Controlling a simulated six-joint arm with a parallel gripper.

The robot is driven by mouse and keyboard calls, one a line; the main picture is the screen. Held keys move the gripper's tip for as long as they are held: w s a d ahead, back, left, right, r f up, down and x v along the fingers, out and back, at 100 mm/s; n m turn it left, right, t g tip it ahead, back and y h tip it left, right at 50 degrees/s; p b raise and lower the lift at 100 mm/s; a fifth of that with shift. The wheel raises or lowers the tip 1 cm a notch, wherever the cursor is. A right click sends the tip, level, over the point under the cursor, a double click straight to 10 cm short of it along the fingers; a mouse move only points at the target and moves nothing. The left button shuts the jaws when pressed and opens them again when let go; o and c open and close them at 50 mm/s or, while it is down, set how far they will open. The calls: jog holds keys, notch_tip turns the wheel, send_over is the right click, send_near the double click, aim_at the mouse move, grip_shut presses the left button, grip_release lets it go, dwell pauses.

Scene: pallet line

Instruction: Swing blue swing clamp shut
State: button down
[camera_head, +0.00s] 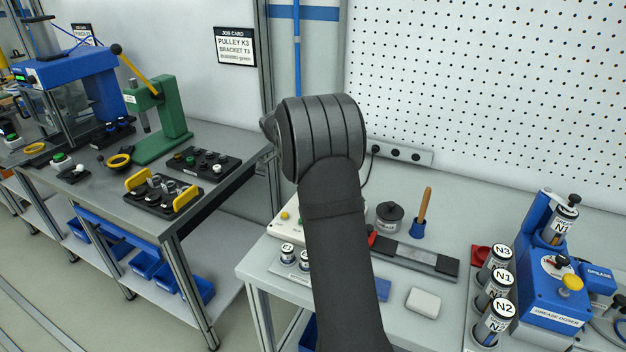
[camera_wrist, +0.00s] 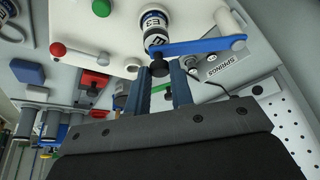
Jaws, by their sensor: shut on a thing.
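The blue swing clamp (camera_wrist: 198,47) shows in the wrist view as a flat blue arm running from a pale post at the right to a black knob at its left end. That end lies over or beside a labelled cartridge (camera_wrist: 155,24) on the white fixture (camera_wrist: 100,45). My gripper (camera_wrist: 164,72) has its two fingers on either side of the black knob (camera_wrist: 159,68) and is shut on it. In the head view my own arm hides the gripper and the clamp; only part of the white fixture (camera_head: 287,228) shows.
The fixture also carries a red-ball lever (camera_wrist: 58,48) and a green button (camera_wrist: 101,8). In the head view, labelled cartridges (camera_head: 495,285) and a blue grease doser (camera_head: 552,285) stand at the right. A white block (camera_head: 423,303) lies near the bench front.

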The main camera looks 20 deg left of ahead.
jog(key=shift+s+a+m, duration=0.25)
jog(key=shift+a+m, duration=0.1)
jog(key=shift+m, duration=0.15)
jog(key=c, duration=1.3)
grip_release()
jog(key=shift+o, duration=0.2)
jog(key=v, duration=1.7)
jog(key=shift+a+r, duration=0.2)
jog(key=shift+a, duration=0.1)
jog(key=shift+w, duration=0.1)
jog(key=x, duration=1.7)
jog(key=shift+d+f, duration=0.2)
jog(key=shift+d, duration=0.1)
